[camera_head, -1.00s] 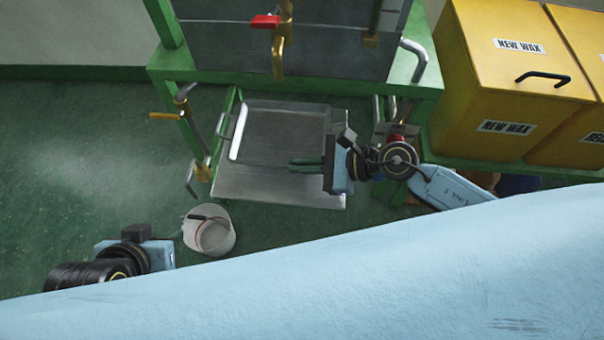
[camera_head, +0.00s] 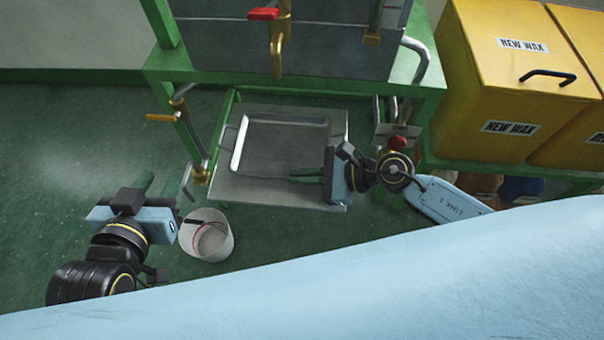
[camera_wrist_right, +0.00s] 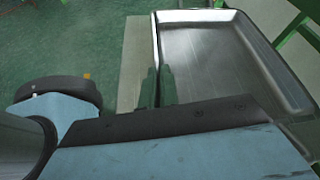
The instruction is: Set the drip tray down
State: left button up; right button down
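The drip tray (camera_head: 285,140) is a shallow metal tray with a raised rim. It lies level over a flat metal plate (camera_head: 225,187) low in the green frame; I cannot tell whether it fully rests on it. My right gripper (camera_head: 292,175) is at the tray's near side with its fingers close together. In the right wrist view the tray (camera_wrist_right: 225,60) fills the right side, and the gripper's fingers (camera_wrist_right: 158,88) stand close on either side of its rim. My left gripper (camera_head: 157,184) is empty at the left, its fingers apart, beside a white bucket (camera_head: 210,243).
The green frame (camera_head: 290,86) carries a metal tank with a brass tap (camera_head: 277,50) above the tray. A brass-handled valve (camera_head: 162,117) sticks out at the left. Yellow wax bins (camera_head: 500,90) stand at the right. Green floor is clear at the left.

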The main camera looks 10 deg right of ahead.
pick_arm(q)
jog(key=shift+r, duration=0.1)
pick_arm(e)
jog(key=shift+f, duration=0.1)
jog(key=c, duration=1.7)
grip_release()
pick_arm(q)
jog(key=shift+w+d+r, duration=0.15)
jog(key=shift+r, duration=0.1)
